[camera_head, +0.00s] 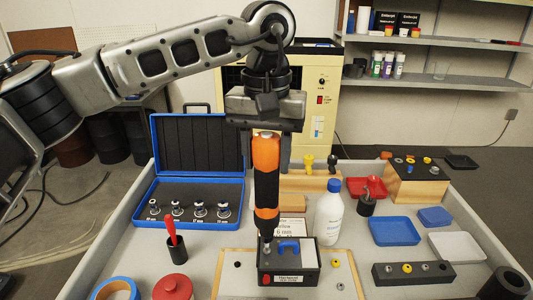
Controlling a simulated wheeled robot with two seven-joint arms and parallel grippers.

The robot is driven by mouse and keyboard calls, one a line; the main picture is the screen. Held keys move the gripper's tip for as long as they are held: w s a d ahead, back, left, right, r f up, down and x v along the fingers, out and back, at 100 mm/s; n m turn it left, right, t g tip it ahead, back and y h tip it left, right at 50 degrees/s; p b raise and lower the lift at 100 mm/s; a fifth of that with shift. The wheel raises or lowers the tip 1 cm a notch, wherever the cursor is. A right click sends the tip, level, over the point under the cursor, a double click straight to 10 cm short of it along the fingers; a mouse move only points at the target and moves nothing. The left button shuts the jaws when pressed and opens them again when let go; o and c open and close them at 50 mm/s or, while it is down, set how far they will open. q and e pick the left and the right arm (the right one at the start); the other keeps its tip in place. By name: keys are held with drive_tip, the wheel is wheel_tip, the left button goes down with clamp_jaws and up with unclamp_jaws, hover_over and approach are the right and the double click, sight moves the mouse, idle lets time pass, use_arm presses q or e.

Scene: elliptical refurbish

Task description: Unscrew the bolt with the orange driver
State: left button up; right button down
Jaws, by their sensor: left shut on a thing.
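My left gripper (265,152) points straight down at the middle of the view, shut on the upper part of the orange driver (265,190). The driver is orange and black and stands upright below the gripper. Its tip reaches down to the left part of a small dark box (289,277) with a label on its front. The bolt at the tip is too small and hidden to make out clearly, and I cannot tell whether the tip touches it. A blue handle-shaped part (288,246) is on the box's top, right of the tip. My right gripper is not in view.
A white bottle (328,215) stands close right of the driver. An open blue case (197,160) with sockets is behind left. A red-handled tool (172,235) stands in a black holder at left. Blue trays (393,231) and a dark block with bolts (413,273) are at right.

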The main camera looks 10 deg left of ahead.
sight(267, 133)
use_arm(q)
drive_tip(key=shift+r+p, duration=1.75)
drive_tip(key=shift+r, duration=2.6)
